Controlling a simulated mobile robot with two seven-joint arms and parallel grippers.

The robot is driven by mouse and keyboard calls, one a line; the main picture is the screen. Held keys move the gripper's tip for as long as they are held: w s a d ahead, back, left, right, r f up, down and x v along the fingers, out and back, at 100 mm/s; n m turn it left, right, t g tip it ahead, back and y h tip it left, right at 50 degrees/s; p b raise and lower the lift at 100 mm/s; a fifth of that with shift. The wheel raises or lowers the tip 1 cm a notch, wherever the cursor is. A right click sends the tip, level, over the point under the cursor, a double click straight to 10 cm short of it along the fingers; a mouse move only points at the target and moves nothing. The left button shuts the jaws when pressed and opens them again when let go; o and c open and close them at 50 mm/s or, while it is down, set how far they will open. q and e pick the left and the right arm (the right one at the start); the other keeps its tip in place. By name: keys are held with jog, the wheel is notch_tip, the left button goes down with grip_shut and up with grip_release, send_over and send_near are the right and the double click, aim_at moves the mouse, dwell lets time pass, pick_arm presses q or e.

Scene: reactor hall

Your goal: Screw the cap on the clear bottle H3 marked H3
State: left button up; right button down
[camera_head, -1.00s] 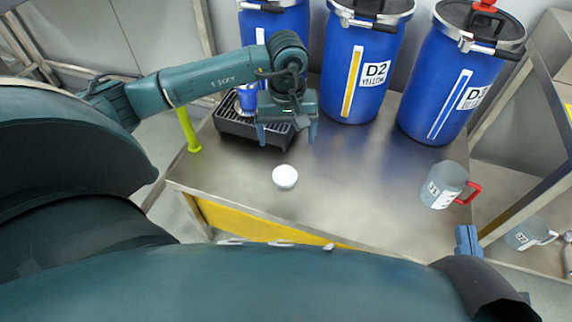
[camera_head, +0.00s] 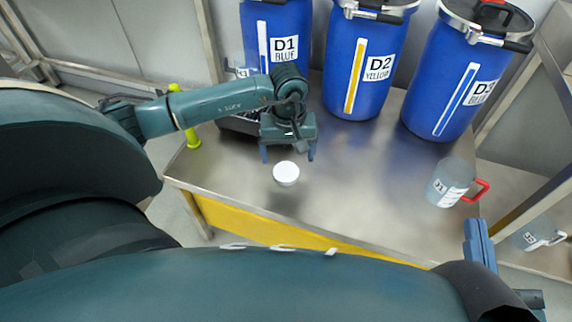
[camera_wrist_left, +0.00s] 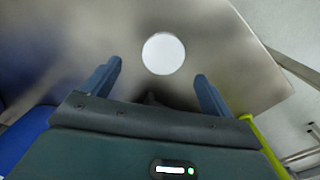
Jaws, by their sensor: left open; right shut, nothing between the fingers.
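A white round cap (camera_head: 286,173) lies on the steel table, near its front edge. It also shows as a plain white disc in the left wrist view (camera_wrist_left: 163,54). My left gripper (camera_head: 288,154) is open, its fingers pointing down, just behind the cap in the head view. In the left wrist view the cap lies beyond and between the open fingertips (camera_wrist_left: 157,71), with nothing held. My right gripper (camera_head: 476,226) is shut and empty at the table's right front corner.
Blue drums D1 (camera_head: 278,22), D2 (camera_head: 382,42) and D3 (camera_head: 460,60) stand along the back. A clear jug with a red handle (camera_head: 447,184) stands at the right. A dark rack (camera_head: 238,125) is partly behind my left arm. The table's middle is clear.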

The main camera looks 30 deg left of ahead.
pick_arm(q)
jog(key=shift+f, duration=0.25)
jog(key=f+b, duration=0.1)
jog(key=f, duration=0.1)
jog(key=shift+s+a+f+b, duration=0.1)
jog(key=shift+s+f+b, duration=0.2)
jog(key=shift+b, duration=0.1)
notch_tip(320, 180, down, 2)
jog(key=shift+f+b, duration=0.1)
jog(key=shift+b, duration=0.3)
pick_arm(e)
jog(key=shift+w+r+n+t+y, duration=0.2)
jog(key=shift+r+n+y, duration=0.1)
jog(key=shift+r+y, duration=0.15)
jog(key=shift+w+r+n+t+y, duration=0.2)
jog(key=shift+r+n+y, duration=0.1)
jog(key=shift+r+y, duration=0.15)
pick_arm(q)
jog(key=shift+c, duration=0.5)
jog(key=c, duration=1)
jog(key=shift+o, duration=0.2)
